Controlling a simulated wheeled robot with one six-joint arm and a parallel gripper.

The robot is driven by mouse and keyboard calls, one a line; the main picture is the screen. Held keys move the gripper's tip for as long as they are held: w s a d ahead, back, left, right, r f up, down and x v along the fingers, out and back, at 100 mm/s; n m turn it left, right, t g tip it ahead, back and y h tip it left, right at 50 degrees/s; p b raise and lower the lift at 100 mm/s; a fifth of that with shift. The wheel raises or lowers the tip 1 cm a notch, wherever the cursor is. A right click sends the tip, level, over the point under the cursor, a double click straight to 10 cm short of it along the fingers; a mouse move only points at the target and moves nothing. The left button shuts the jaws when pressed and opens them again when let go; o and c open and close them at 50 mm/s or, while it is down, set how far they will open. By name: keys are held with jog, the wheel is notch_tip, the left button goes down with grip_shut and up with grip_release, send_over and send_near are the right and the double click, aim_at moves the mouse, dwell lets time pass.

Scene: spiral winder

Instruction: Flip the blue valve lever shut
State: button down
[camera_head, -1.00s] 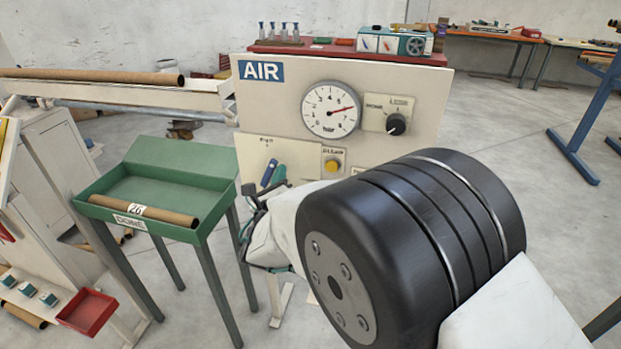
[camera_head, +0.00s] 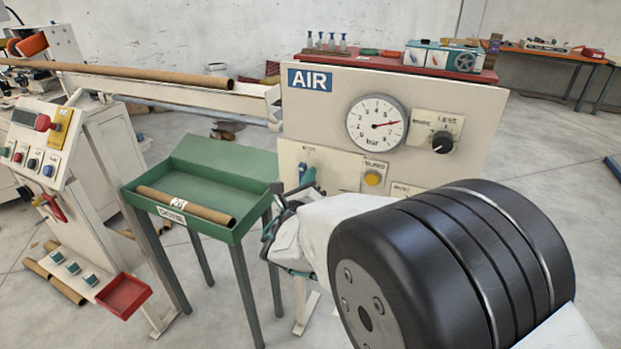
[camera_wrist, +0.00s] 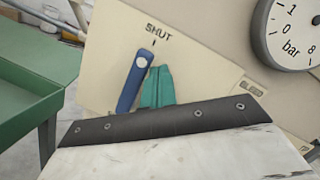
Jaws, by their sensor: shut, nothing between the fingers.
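The blue valve lever (camera_wrist: 133,82) is on a pale panel in the wrist view, just left of my gripper (camera_wrist: 157,75). Its upper end carries a pale disc beside a short mark under the word SHUT (camera_wrist: 158,32). Its other end points down and slightly left. My gripper's teal fingers are together and empty, right of the lever; I cannot tell whether they touch it. In the head view a small part of the lever (camera_head: 302,170) shows behind the teal fingertips (camera_head: 309,176); the rest is hidden.
The AIR panel (camera_head: 330,100) carries a gauge (camera_head: 376,123), a black knob (camera_head: 442,142) and a yellow button (camera_head: 372,179). A green tray table (camera_head: 210,152) holding a cardboard tube (camera_head: 185,205) stands close left of my gripper. A control stand (camera_head: 45,140) is further left.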

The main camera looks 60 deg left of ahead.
jog(key=s+d, duration=0.4)
jog(key=d, duration=0.6)
jog(key=shift+s+d, duration=0.3)
jog(key=shift+s, duration=0.05)
dwell(0.4)
